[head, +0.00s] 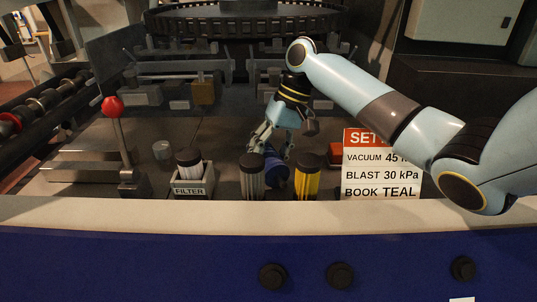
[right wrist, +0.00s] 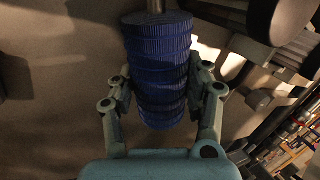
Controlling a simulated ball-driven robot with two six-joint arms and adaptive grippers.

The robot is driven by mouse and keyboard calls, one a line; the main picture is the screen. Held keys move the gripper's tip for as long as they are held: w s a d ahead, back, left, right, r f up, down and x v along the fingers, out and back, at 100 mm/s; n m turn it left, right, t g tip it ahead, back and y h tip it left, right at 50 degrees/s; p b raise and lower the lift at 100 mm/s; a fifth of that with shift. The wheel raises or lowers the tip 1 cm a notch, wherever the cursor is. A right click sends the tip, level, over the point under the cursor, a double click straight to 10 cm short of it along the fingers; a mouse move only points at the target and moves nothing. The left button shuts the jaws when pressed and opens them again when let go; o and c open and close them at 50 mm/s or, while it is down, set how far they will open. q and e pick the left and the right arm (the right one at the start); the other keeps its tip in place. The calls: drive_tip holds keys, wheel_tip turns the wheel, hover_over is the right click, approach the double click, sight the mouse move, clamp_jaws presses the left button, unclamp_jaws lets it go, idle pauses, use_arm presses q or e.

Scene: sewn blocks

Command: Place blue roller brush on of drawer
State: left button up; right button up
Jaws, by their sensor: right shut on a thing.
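The blue roller brush (right wrist: 157,70) is ribbed and sits between the fingers of my right gripper (right wrist: 163,85), which is shut on it. In the head view the brush (head: 277,177) shows partly, low between a grey cylinder (head: 252,180) and a yellow cylinder (head: 306,182). My right gripper (head: 271,150) points down there from the right arm. I cannot tell whether the brush touches the surface below. No drawer can be clearly made out; a blue front panel (head: 150,262) with black knobs runs along the near side. My left gripper is not in view.
A red-knobbed lever (head: 113,107) stands left. A sign (head: 382,165) stands right of the yellow cylinder. A pale ledge (head: 220,213) crosses the front.

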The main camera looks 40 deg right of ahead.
sight(271, 153)
drive_tip(key=o, duration=1.3)
drive_tip(key=shift+o, duration=0.6)
drive_tip(key=v, duration=1.1)
drive_tip(key=shift+r+b, duration=0.3)
drive_tip(key=shift+b, duration=0.05)
drive_tip(key=shift+h, duration=0.4)
drive_tip(key=a+f+p, duration=0.1)
drive_tip(key=p, duration=0.1)
drive_tip(key=a+f+p, duration=0.1)
drive_tip(key=f+p, duration=0.1)
drive_tip(key=p, duration=0.1)
drive_tip(key=a+f+p, duration=0.1)
drive_tip(key=f+p, duration=0.1)
drive_tip(key=p, duration=0.1)
drive_tip(key=shift+s+f, duration=0.2)
drive_tip(key=shift+s, duration=0.05)
drive_tip(key=p+x, duration=0.1)
drive_tip(key=x, duration=0.3)
drive_tip(key=shift+f, duration=0.15)
drive_tip(key=shift+w+a+f, duration=0.1)
drive_tip(key=shift+f, duration=0.4)
